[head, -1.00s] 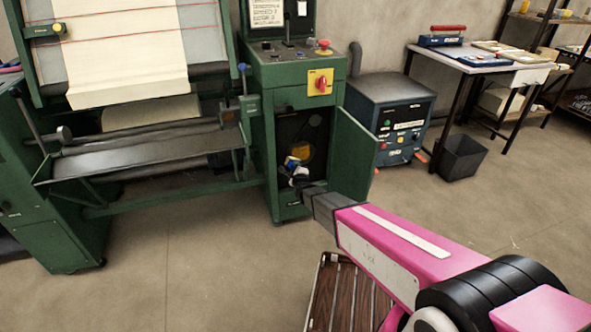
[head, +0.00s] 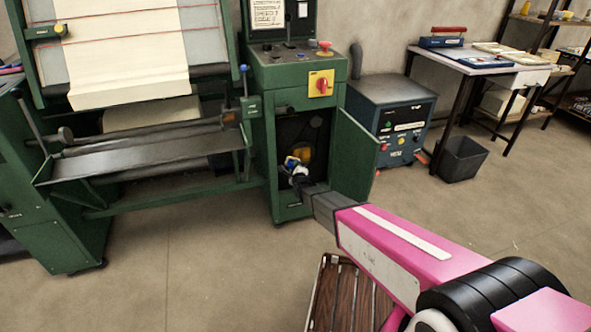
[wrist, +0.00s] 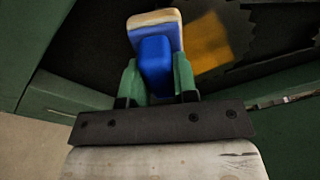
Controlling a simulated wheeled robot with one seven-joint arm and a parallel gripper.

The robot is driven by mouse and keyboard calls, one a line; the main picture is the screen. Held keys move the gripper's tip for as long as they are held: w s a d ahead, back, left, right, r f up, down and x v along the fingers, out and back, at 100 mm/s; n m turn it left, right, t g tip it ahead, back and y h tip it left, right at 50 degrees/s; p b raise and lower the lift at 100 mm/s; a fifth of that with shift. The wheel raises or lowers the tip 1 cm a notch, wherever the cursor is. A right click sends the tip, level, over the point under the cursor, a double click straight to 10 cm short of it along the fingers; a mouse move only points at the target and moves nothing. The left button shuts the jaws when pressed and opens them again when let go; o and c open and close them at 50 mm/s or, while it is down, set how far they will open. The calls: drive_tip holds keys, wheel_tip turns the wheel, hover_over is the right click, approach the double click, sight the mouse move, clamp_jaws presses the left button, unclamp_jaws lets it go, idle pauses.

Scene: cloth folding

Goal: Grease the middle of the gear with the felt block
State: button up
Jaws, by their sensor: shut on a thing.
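The felt block (wrist: 155,58) is blue with a cream felt face at its far end. My gripper (wrist: 157,85) is shut on it, with one green finger on each side. The dark toothed gear (wrist: 238,28) is inside the open green cabinet. An orange-yellow patch (wrist: 208,45) shows on the gear, just right of the felt end in the wrist view. In the head view my gripper (head: 297,171) is at the cabinet opening, below a yellow patch (head: 302,152). I cannot tell whether the felt touches the gear.
The cabinet door (head: 355,155) stands open to the right of my arm. A green machine with a grey tray (head: 140,160) is to the left. A blue unit (head: 400,130) stands right of the cabinet, with a dark bin (head: 462,158) beyond. The floor in front is mostly clear.

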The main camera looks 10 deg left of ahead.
drive_tip(key=shift+w+a, duration=0.15)
drive_tip(key=shift+w, duration=0.1)
drive_tip(key=shift+w+d, duration=0.95)
drive_tip(key=shift+d, duration=0.5)
drive_tip(key=shift+w+d, duration=0.9)
drive_tip(key=shift+d, duration=0.55)
drive_tip(key=shift+w+d, duration=0.95)
drive_tip(key=shift+d, duration=0.5)
drive_tip(key=shift+r, duration=0.15)
